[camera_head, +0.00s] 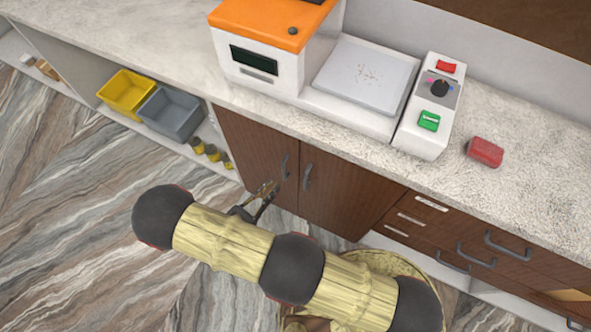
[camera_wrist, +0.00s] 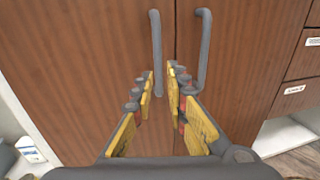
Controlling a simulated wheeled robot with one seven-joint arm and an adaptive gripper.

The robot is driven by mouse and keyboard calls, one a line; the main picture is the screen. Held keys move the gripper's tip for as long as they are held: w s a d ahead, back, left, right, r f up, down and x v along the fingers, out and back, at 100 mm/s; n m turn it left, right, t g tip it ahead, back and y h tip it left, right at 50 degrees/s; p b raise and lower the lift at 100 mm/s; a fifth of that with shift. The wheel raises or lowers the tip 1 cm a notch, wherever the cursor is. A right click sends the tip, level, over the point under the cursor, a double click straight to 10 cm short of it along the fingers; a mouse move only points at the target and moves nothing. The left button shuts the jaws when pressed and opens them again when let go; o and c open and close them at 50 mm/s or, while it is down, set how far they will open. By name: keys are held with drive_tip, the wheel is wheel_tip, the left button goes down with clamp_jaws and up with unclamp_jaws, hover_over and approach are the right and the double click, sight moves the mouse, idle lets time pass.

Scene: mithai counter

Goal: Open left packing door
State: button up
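The left packing door (camera_head: 247,145) is a brown wood cabinet door under the counter, and it stands shut, flush with the door to its right. Its grey vertical handle (camera_head: 285,166) is near its right edge; in the wrist view this handle (camera_wrist: 156,40) runs down between my fingertips. My gripper (camera_head: 271,187) is in front of the door at the lower part of the handle. In the wrist view my gripper (camera_wrist: 160,82) is open, with one yellow-padded finger on either side of the handle. Whether a finger touches the handle I cannot tell.
The right door (camera_head: 345,195) has its own handle (camera_head: 307,177) close beside the left one. Drawers (camera_head: 435,225) are further right. An open shelf holds a yellow bin (camera_head: 126,95), a grey bin (camera_head: 171,113) and small jars. The marbled floor (camera_head: 90,190) before the doors is clear.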

sight(283, 173)
drive_tip(key=x, duration=0.2)
drive_tip(key=b+x, duration=0.1)
drive_tip(key=x, duration=0.2)
drive_tip(key=r+b+x, duration=0.1)
drive_tip(key=x, duration=0.1)
drive_tip(key=shift+w+d, duration=0.1)
drive_tip(key=shift+w, duration=0.3)
drive_tip(key=shift+c, duration=1.1)
clamp_jaws()
